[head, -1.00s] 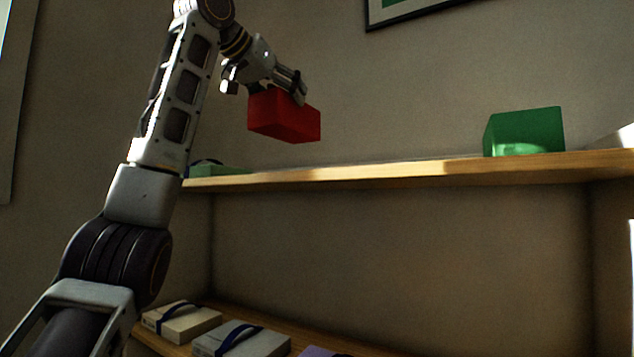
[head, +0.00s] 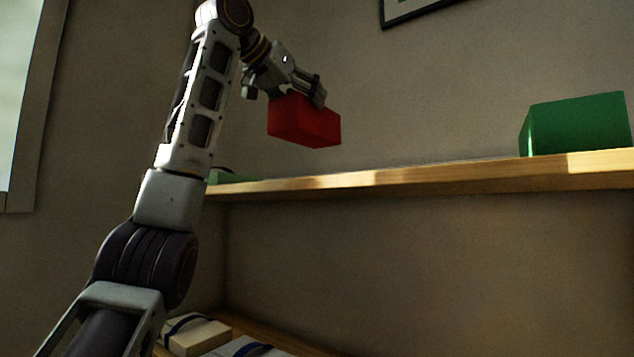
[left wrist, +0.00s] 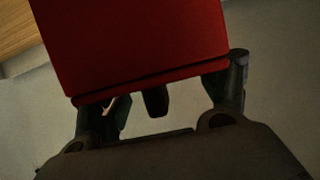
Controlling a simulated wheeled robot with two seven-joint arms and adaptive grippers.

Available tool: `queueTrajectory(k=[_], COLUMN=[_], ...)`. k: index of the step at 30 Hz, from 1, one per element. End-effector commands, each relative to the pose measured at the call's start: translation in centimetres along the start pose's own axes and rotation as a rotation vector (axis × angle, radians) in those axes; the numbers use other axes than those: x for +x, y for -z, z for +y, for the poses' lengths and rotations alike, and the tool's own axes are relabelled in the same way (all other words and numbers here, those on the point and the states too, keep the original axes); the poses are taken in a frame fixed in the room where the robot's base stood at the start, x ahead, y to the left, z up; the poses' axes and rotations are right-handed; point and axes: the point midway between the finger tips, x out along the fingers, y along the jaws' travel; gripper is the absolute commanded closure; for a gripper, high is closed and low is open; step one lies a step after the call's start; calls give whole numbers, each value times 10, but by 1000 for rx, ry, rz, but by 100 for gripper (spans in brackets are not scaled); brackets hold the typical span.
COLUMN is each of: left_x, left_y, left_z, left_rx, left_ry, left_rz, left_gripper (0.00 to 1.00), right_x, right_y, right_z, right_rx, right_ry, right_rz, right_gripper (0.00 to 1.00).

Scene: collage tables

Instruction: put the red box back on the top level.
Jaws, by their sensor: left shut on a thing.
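The red box (head: 303,121) hangs in the air above the top shelf board (head: 420,178), left of the middle in the head view. My left gripper (head: 318,95) is shut on it from above, and the box is tilted a little. In the left wrist view the red box (left wrist: 140,45) fills the upper middle, with the gripper fingers (left wrist: 160,100) at its near edge. A gap shows between the box's underside and the board in the head view. My right gripper is not in view.
A green box (head: 578,124) stands on the top board at the right. A low green thing (head: 222,176) lies at the board's left end, partly behind my arm. Cases with dark straps (head: 195,335) lie on the lower level. The middle of the top board is clear.

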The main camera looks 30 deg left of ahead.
Motion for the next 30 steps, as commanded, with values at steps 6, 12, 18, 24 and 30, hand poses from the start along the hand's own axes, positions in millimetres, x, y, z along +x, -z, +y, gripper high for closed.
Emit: queueTrajectory(k=[6,12,18,24,30], left_x=[2,7,12,17,20], left_y=[-6,-18,-32,-48,-57], left_z=[-1,-1,-1,0,0], left_rx=[-1,-1,0,1,0], left_ry=[0,1,0,0,0], left_rz=[2,1,2,1,3], left_gripper=[63,63,63,63,63], right_x=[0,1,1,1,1], right_y=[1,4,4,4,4], right_z=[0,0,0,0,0], right_rx=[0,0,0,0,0], right_ry=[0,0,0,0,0], right_rz=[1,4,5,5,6], right_gripper=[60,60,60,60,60])
